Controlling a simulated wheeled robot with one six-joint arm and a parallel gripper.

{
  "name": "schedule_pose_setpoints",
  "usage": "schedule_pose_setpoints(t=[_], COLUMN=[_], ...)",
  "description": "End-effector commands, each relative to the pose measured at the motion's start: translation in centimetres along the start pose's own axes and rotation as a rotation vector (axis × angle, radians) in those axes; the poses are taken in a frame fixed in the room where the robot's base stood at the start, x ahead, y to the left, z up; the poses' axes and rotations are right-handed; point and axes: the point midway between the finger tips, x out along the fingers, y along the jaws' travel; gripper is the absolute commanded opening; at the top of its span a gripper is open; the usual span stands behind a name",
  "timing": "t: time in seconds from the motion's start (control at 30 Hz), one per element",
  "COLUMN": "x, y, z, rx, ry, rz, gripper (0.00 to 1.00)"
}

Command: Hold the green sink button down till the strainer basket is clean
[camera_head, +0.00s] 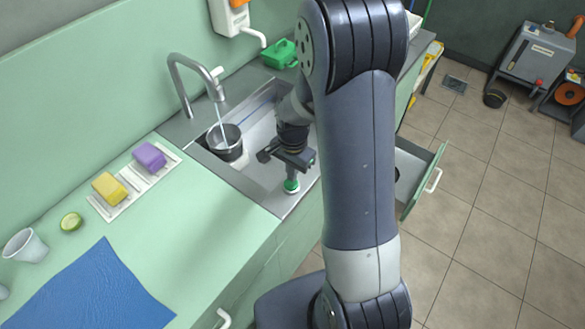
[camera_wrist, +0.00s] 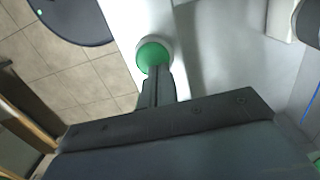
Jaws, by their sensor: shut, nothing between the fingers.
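The green sink button (camera_head: 291,185) sits on the front rim of the metal sink (camera_head: 253,181). It also shows in the wrist view (camera_wrist: 153,56), in a pale round collar. My gripper (camera_head: 292,176) is shut and empty, with its fingertips at the button; in the wrist view the fingertips (camera_wrist: 157,72) overlap the button's edge and appear to touch it. The strainer basket (camera_head: 225,143) stands in the left part of the sink under the tap (camera_head: 186,82). Water runs from the tap into it. I cannot tell how clean the basket is inside.
My arm hides the right part of the sink. A rack with a yellow sponge (camera_head: 109,188) and a purple sponge (camera_head: 149,156) lies left of the sink, near a blue cloth (camera_head: 92,291). An open drawer (camera_head: 417,178) sticks out at the right.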

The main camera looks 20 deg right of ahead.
Motion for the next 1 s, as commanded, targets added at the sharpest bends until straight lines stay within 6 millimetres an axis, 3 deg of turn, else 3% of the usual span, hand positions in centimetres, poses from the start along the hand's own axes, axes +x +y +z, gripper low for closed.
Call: schedule_pose_setpoints(t=[0.03, 0.17, 0.47, 0.7, 1.0], x=[0.9, -0.3, -5.7, -10.9, -14.0], y=[0.6, 0.6, 0.5, 0.4, 0.5], z=[0.4, 0.2, -0.7, -0.7, -0.7], rx=[0.0, 0.001, -0.003, -0.003, -0.002], ry=[-0.013, -0.011, 0.005, 0.005, 0.003], rz=[0.017, 0.015, -0.006, -0.007, -0.003], gripper=[0.0, 0.0, 0.0, 0.0, 0.0])
